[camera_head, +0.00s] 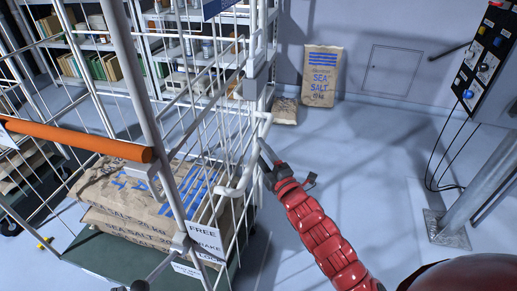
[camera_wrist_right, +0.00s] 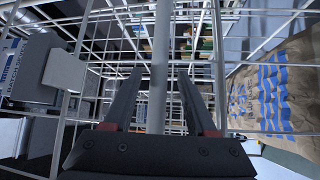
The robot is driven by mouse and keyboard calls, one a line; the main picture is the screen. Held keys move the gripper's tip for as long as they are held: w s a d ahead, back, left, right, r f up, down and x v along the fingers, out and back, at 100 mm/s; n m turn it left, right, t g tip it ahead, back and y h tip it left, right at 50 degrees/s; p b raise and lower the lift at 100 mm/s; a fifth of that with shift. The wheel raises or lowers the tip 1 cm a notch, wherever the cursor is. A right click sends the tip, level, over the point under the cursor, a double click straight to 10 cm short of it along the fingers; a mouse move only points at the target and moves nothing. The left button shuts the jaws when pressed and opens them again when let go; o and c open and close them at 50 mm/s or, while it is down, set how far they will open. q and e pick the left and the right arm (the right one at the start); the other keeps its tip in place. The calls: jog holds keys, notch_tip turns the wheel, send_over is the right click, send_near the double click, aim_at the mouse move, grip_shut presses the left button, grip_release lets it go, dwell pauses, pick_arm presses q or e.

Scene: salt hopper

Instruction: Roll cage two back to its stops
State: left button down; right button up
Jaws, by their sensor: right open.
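A roll cage (camera_head: 140,60) of white wire mesh with an orange handle bar (camera_head: 75,141) fills the left of the head view. Stacked paper sea salt sacks (camera_head: 125,205) lie on its dark green deck (camera_head: 95,252). Signs reading FREE, BRAKE and LOCK (camera_head: 204,240) hang low on the near side. My right gripper (camera_head: 266,150) is at the cage's right side, next to a white tube. In the wrist view the open jaws (camera_wrist_right: 159,80) have a pale upright tube (camera_wrist_right: 160,45) showing between them; contact cannot be told. My left gripper is not in view.
Shelving (camera_head: 90,45) with files and boxes stands behind the cage. A sea salt sack (camera_head: 321,76) leans on the back wall beside a smaller one (camera_head: 285,110). A control box (camera_head: 488,50) on a post (camera_head: 480,190) stands right. The middle floor is clear.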

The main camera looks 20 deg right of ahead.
jog(key=shift+x, duration=0.95)
jog(key=shift+c, duration=0.4)
grip_shut()
dwell(0.4)
